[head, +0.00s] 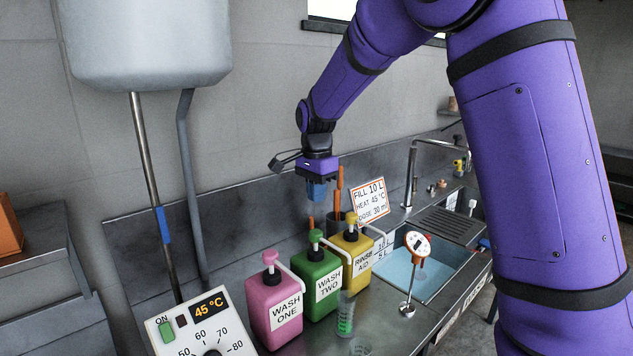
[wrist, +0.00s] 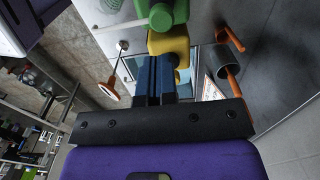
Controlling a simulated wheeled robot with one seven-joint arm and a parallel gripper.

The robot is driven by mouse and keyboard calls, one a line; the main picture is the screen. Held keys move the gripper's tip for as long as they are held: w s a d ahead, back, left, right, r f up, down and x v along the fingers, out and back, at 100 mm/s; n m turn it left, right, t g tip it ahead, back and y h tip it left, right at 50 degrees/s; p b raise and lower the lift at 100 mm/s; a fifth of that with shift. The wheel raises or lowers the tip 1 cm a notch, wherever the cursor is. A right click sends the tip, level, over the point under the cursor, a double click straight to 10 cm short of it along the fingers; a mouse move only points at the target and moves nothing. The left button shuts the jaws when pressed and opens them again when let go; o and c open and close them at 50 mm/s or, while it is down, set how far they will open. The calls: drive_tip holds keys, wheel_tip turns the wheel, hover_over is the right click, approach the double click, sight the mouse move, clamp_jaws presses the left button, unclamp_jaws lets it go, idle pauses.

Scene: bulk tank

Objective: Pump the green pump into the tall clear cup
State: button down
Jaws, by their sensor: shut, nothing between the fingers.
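The green bottle labelled WASH TWO (head: 318,290) stands upright between the pink and yellow bottles, with its green pump head (head: 315,237) on top. The green pump also shows at the top of the wrist view (wrist: 160,14). A tall clear cup (head: 345,318) stands in front of the green bottle; green shows on it, but I cannot tell whether it is liquid or markings. My gripper (head: 317,192) hangs fingers-down above the green pump, apart from it. Its blue fingers (wrist: 155,78) are together and empty in the wrist view.
The pink WASH ONE bottle (head: 274,302) and yellow RINSE AID bottle (head: 353,255) flank the green one closely. A second clear cup (head: 361,347) is at the bottom edge. A thermometer (head: 417,245) stands by the sink (head: 440,290). A sign (head: 370,202) and orange-handled tools (head: 339,180) are behind.

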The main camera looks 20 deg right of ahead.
sight(317, 232)
wheel_tip(317, 232, down, 8)
drive_tip(key=shift+f, duration=0.2)
idle(0.4)
drive_tip(key=shift+s+f, duration=0.1)
drive_tip(key=shift+f, duration=1.25)
